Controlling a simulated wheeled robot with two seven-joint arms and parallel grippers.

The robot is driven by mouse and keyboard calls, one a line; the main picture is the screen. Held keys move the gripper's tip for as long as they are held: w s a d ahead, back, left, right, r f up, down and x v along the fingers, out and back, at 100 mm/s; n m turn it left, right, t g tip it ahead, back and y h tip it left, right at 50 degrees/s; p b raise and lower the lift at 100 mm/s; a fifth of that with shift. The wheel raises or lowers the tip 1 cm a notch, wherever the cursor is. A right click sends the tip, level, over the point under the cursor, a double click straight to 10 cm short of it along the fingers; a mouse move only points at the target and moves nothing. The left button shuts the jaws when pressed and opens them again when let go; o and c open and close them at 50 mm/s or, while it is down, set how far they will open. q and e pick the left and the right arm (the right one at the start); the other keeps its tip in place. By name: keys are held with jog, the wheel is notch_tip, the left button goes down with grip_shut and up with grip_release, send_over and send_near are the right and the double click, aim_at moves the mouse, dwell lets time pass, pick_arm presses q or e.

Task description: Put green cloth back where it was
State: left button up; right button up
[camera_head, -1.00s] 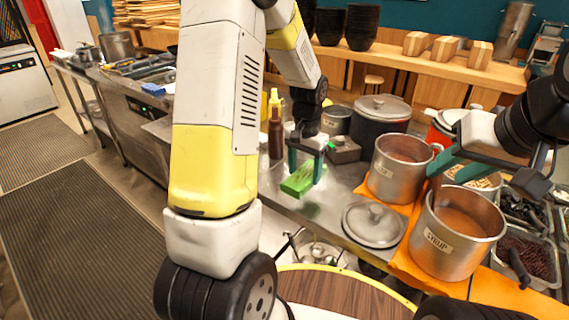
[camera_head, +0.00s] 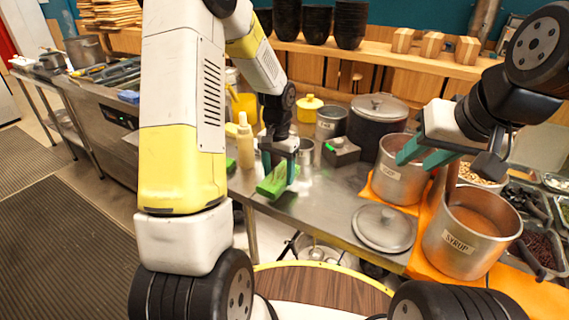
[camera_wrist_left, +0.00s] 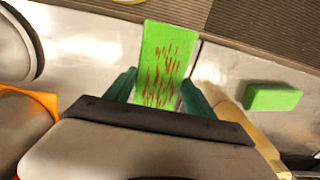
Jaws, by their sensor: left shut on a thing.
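My left gripper (camera_head: 281,160) is shut on a green cloth (camera_head: 271,184), a flat block-like piece, over the left part of the steel counter (camera_head: 330,200). In the left wrist view the cloth (camera_wrist_left: 167,45) shows reddish-brown streaks and sits between the teal fingers. A second green piece (camera_wrist_left: 273,97) lies to the right there, unmarked and apart from the gripper. My right gripper (camera_head: 425,155) is over the pots at the right; its teal finger parts show, but its opening is unclear.
A pale sauce bottle (camera_head: 245,142) stands left of my left gripper. A dark box (camera_head: 341,151) and a lidded dark pot (camera_head: 378,118) stand behind. A loose lid (camera_head: 384,227) lies near the front edge, beside the syrup pot (camera_head: 462,247) on orange cloth. Bare counter lies between.

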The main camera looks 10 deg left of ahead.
aim_at(276, 168)
pick_arm(q)
jog(key=w, duration=0.1)
jog(key=w+a, duration=0.1)
jog(key=w, duration=0.1)
jog(key=shift+a+f, duration=0.15)
jog(key=shift+a, duration=0.1)
jog(key=shift+f, duration=1.75)
jog(key=shift+d+f, duration=0.1)
jog(key=shift+f, duration=0.05)
jog(key=o, duration=1.2)
